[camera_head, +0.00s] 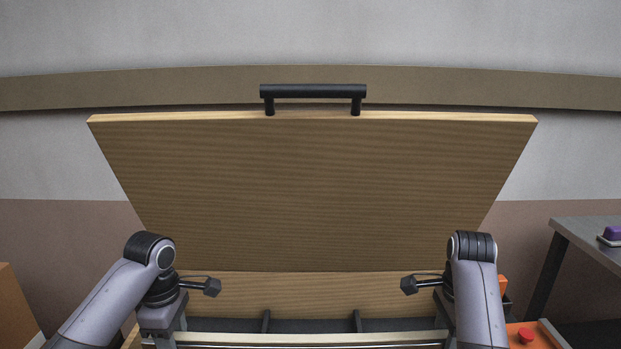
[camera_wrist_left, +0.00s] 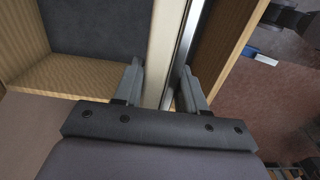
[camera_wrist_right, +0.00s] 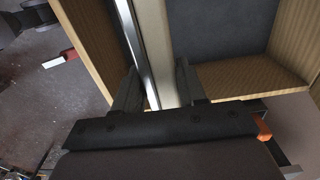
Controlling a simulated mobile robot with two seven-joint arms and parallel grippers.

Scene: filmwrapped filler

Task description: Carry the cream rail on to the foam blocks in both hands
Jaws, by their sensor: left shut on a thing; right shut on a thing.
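The cream rail (camera_head: 310,338) lies level across the bottom of the head view, along the near side of an open wooden chest. My left gripper (camera_wrist_left: 160,68) is shut on the rail (camera_wrist_left: 164,30) near its left end, one finger on each side. My right gripper (camera_wrist_right: 157,66) is shut on the rail (camera_wrist_right: 152,25) near its right end in the same way. A bright metal strip runs along the rail in both wrist views. Dark upright pieces show inside the chest behind the rail; I cannot tell whether these are the foam blocks.
The chest's wooden lid (camera_head: 310,190) stands open behind, with a black handle (camera_head: 313,91) on its top edge. A grey table (camera_head: 590,236) with a purple item (camera_head: 611,235) is at right. An orange tray (camera_head: 545,338) sits beside my right arm. A brown box (camera_head: 15,310) is at left.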

